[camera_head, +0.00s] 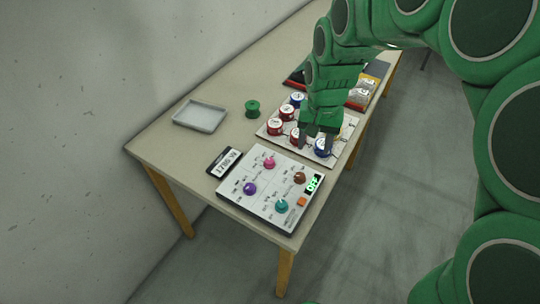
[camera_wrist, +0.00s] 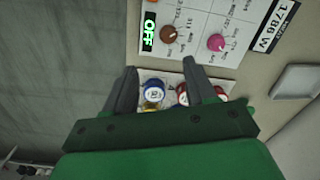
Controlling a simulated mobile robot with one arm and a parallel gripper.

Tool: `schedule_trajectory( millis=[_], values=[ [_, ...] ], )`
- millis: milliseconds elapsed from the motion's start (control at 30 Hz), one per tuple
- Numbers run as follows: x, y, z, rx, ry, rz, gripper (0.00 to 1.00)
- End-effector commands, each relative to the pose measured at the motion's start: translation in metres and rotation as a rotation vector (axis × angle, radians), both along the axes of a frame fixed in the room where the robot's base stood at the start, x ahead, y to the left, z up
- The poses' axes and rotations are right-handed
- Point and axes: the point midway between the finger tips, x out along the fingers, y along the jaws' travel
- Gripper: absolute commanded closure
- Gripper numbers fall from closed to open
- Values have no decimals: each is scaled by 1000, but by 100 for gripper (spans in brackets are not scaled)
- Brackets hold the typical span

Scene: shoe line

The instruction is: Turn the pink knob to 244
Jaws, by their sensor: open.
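The pink knob (camera_head: 269,163) is on the white control panel (camera_head: 262,206), in its upper left part in the head view. It also shows in the wrist view (camera_wrist: 216,42), beyond the fingertips. Its dial numbers are too small to read. A green display (camera_head: 313,184) on the panel reads OFF, clear in the wrist view (camera_wrist: 149,31). My gripper (camera_head: 318,139) is open and empty. It hangs over the board of red and blue spools, to the upper right of the panel and apart from the pink knob.
The panel also bears a purple knob (camera_head: 250,188), a brown knob (camera_head: 299,177), a teal knob (camera_head: 282,206) and an orange button (camera_head: 302,202). A sign (camera_wrist: 274,23) reads 1786 W. A grey tray (camera_head: 200,116) and green spool (camera_head: 252,109) stand farther back.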

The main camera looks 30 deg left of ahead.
Motion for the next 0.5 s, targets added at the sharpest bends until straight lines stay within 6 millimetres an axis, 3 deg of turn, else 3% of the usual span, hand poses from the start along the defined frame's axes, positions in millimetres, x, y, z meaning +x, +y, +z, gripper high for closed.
schedule_trajectory(
  millis=[33,200,400,500],
  values=[
    [1,19,-8,3,-2,13,44],
    [0,70,-31,13,-9,37,44],
    [-3,110,-50,20,-19,54,44],
    [-4,119,-53,23,-23,56,44]
  ],
)
